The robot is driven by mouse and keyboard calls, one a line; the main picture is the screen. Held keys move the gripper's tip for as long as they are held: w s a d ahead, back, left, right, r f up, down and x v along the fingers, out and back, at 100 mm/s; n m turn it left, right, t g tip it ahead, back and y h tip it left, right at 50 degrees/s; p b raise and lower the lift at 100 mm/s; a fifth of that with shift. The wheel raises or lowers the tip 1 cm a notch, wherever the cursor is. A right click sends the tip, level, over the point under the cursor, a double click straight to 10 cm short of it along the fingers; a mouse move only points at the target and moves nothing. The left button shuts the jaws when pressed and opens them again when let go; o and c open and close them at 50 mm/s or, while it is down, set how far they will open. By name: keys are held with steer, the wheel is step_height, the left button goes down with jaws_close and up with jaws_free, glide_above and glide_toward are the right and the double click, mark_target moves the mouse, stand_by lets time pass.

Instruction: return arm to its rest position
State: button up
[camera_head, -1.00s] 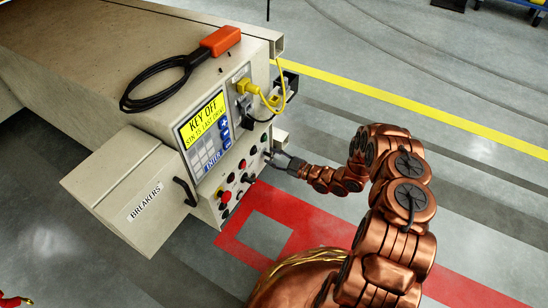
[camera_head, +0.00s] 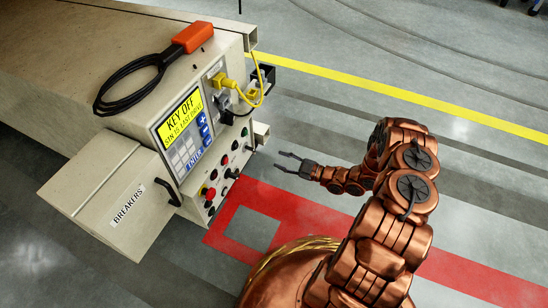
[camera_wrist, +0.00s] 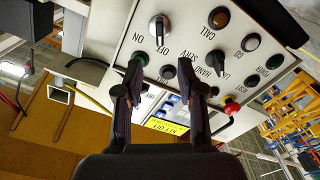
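My gripper (camera_head: 284,163) is open and empty, its two thin fingers apart and pointing at the carrier's control panel (camera_head: 222,177). A gap of bare floor shows between the fingertips and the panel in the head view. My copper arm is bent and reaches out to the left. In the wrist view my open gripper (camera_wrist: 163,88) has nothing between its fingers. Behind it are the ON/OFF switch (camera_wrist: 159,27), the HAND/SERV switch (camera_wrist: 217,62) and a red button (camera_wrist: 232,106).
The carrier's screen (camera_head: 183,118) reads KEY OFF. A yellow plug (camera_head: 225,84) with its cable sits beside it. An orange-handled black cable (camera_head: 192,38) lies on top. The breakers box (camera_head: 108,195) juts out at left.

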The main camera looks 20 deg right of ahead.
steer(key=shift+s+d, duration=0.25)
stand_by(0.4)
